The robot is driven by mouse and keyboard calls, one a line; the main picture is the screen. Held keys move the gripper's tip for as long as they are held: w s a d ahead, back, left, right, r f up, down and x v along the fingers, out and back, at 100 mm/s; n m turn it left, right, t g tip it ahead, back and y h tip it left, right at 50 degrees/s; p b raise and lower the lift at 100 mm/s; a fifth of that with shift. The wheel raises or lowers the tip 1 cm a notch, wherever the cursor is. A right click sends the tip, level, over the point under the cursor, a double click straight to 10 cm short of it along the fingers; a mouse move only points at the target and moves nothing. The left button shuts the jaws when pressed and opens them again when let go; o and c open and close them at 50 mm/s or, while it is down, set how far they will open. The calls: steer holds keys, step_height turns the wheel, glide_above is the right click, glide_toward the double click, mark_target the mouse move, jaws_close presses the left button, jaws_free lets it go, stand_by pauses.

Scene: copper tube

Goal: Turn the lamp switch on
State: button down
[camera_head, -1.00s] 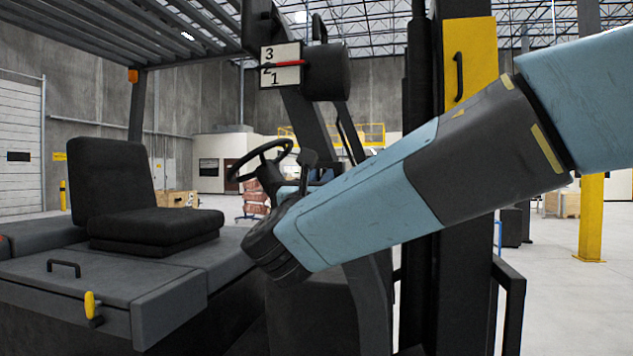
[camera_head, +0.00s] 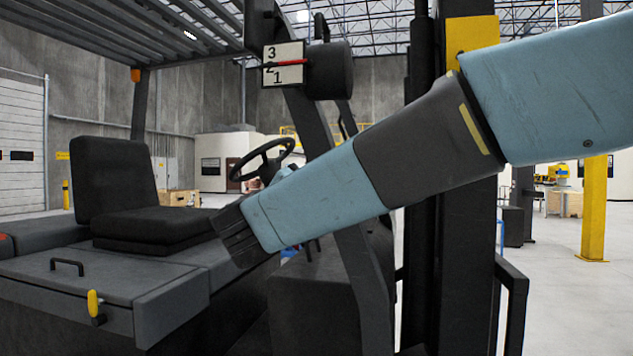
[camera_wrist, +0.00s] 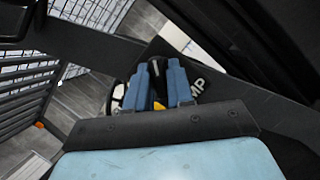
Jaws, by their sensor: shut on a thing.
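The lamp switch (camera_wrist: 157,92) shows in the wrist view as a small dark and yellow piece between the two blue fingers of my gripper (camera_wrist: 159,82). The fingers are shut on it and hide most of it. Its black plate (camera_wrist: 196,54) lies behind, with white letters ending in "MP" visible right of the fingers. In the camera_head view my arm crosses in front of the forklift, and neither the gripper nor the switch can be made out. Whether the switch is on cannot be told.
A dark forklift fills the left and middle, with a seat (camera_head: 125,192), a steering wheel (camera_head: 262,163) and a dial with numbers (camera_head: 284,64). Its dark mast (camera_head: 463,265) stands behind my arm. A yellow post (camera_head: 594,210) and open floor lie at the right.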

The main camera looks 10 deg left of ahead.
steer(key=shift+m+g+h, duration=0.4)
steer(key=shift+m+g, duration=0.5)
steer(key=shift+m, duration=1.5)
steer(key=c, duration=1.1)
jaws_free()
steer(key=v, duration=1.4)
steer(key=shift+w, duration=0.1)
